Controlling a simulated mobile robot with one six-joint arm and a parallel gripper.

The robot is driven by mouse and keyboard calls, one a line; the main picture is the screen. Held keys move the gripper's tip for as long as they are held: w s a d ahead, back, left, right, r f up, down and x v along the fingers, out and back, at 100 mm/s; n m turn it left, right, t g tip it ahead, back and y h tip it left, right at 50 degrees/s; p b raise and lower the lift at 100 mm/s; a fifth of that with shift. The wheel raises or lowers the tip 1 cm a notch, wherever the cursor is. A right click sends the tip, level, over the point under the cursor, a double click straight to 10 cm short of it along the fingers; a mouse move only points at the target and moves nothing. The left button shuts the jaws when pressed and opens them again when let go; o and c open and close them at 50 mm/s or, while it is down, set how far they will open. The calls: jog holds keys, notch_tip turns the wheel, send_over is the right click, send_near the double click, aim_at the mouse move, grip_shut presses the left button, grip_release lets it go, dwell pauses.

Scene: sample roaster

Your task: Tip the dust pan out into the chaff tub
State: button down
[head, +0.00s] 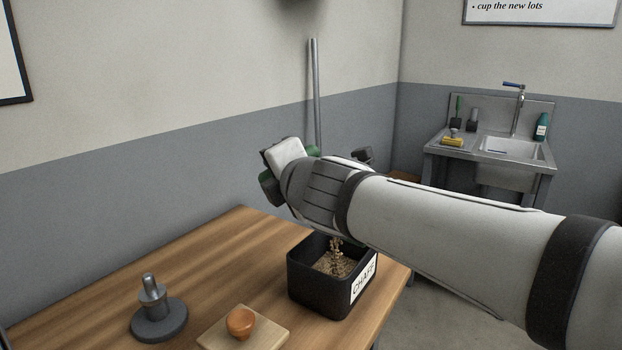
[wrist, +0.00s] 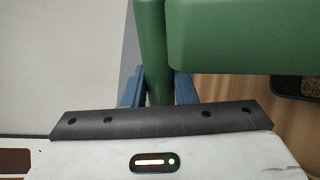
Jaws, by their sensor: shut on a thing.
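The chaff tub (head: 318,290) is a black square box with a white CHAFF label, standing upright on the wooden table. Brown chaff lies inside it, and a thin column of pale bits (head: 336,246) shows in the air above it, under my arm. My gripper (wrist: 158,92) has its blue fingers shut on the green dust pan (wrist: 240,38). In the head view my wrist hides most of the pan; only a bit of green (head: 312,151) shows, above and behind the tub. A dark corner, likely the tub, shows at the wrist view's right edge. The pan's inside is hidden.
A dark round weight with a metal knob (head: 152,290) and a wooden board (head: 270,338) bearing an orange-brown rounded piece (head: 241,322) stand left of the tub. The table's left part is clear. A steel sink (head: 515,150) is at the back right.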

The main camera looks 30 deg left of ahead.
jog(key=shift+s+a+f+n+t+b, duration=0.35)
jog(key=shift+s+f+n+b, duration=0.35)
jog(key=shift+b, duration=0.6)
jog(key=shift+s+a+r, duration=0.1)
jog(key=shift+s+r, duration=0.05)
dwell(0.4)
jog(key=shift+r, duration=0.1)
jog(key=shift+r+p, duration=1.45)
jog(key=shift+r, duration=0.05)
jog(key=shift+f, duration=0.1)
jog(key=shift+p, duration=0.45)
